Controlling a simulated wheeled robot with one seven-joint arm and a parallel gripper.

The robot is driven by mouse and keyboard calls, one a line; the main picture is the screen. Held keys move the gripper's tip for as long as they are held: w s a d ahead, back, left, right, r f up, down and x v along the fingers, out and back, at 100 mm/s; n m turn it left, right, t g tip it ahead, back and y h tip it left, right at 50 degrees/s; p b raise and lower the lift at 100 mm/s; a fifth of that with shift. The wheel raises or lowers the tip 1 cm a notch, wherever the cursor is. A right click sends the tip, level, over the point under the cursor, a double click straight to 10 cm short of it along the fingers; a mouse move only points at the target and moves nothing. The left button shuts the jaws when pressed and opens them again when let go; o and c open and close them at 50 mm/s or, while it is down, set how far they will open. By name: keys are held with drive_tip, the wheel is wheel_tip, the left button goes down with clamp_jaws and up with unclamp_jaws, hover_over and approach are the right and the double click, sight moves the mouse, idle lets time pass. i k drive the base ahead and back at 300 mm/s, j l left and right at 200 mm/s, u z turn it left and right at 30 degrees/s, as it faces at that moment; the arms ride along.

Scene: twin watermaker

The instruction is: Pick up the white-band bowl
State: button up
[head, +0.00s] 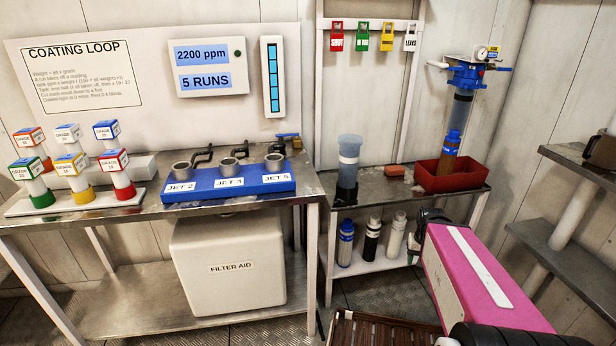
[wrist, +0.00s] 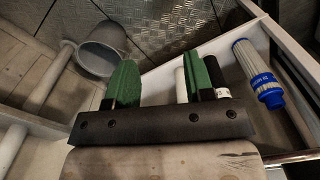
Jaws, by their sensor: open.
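A translucent bluish bowl with a pale band around it (head: 348,158) stands upright on the right metal bench in the head view, its lower part dark. It is the best match for the white-band bowl. My gripper (head: 420,232) is in front of the bench, lower and to the right of the bowl, apart from it. In the wrist view, my gripper (wrist: 160,82) has its green pads wide apart with nothing held. A grey cup-like thing (wrist: 98,58) shows left of the pads; I cannot tell if it is that bowl.
Blue-banded (head: 346,243), black (head: 372,240) and white (head: 396,236) cartridges stand on the lower shelf. A red tray (head: 440,182) sits on the bench right of the bowl, under the blue filter housing (head: 462,78). An orange-red block (head: 395,170) lies between. A brown slatted surface (head: 380,332) is below.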

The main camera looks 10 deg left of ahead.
sight(348, 167)
drive_tip(key=l+u, duration=0.1)
drive_tip(key=u, duration=0.3)
drive_tip(key=l+u, duration=0.15)
drive_tip(key=u, duration=0.25)
drive_tip(key=z, duration=1.5)
drive_tip(key=u, duration=1.5)
